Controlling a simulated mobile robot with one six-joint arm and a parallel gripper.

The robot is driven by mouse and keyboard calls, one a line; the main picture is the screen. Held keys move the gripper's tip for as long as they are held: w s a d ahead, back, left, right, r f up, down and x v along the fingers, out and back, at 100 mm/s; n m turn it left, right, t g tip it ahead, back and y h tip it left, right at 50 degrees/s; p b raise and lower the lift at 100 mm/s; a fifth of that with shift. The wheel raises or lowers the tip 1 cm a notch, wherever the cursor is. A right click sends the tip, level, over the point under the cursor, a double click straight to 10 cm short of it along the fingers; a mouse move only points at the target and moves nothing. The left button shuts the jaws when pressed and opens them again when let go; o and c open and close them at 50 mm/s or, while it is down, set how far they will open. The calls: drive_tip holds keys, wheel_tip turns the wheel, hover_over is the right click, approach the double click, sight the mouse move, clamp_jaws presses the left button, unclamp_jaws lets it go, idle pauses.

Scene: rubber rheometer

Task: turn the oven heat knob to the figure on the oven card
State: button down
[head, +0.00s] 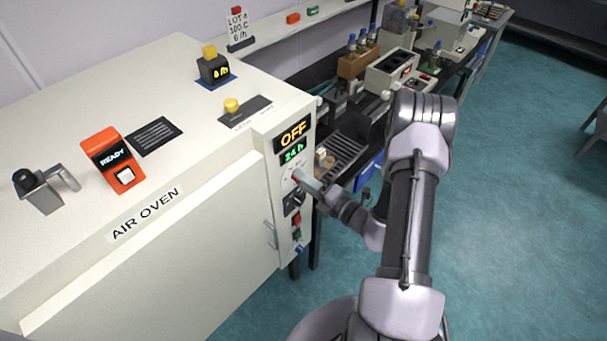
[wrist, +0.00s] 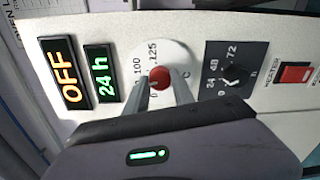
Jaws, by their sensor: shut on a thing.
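The air oven (head: 190,240) fills the left of the head view. Its heat knob is red (wrist: 160,78) on a white dial (wrist: 178,52) marked 100 and 125, with C beside them; other marks are partly covered by my fingers. My gripper (wrist: 161,86) is shut on the red knob, one finger on each side. In the head view my gripper (head: 304,179) reaches the oven's control panel from the right. I cannot make out where the knob points. The oven card (head: 238,28) stands on the back shelf and reads LOT 4, 100 C, 6 h.
The panel displays read OFF (wrist: 64,72) and 24 h (wrist: 100,73). A black timer knob (wrist: 236,76) marked 24, 48, 72 and a red heater switch (wrist: 296,75) sit close to my fingers.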

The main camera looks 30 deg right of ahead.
drive_tip(key=shift+m+p, duration=1.7)
drive_tip(key=shift+m, duration=1.7)
drive_tip(key=c, duration=1.1)
unclamp_jaws()
drive_tip(key=shift+o, duration=0.2)
drive_tip(key=v, duration=1.7)
drive_tip(key=shift+d, duration=0.3)
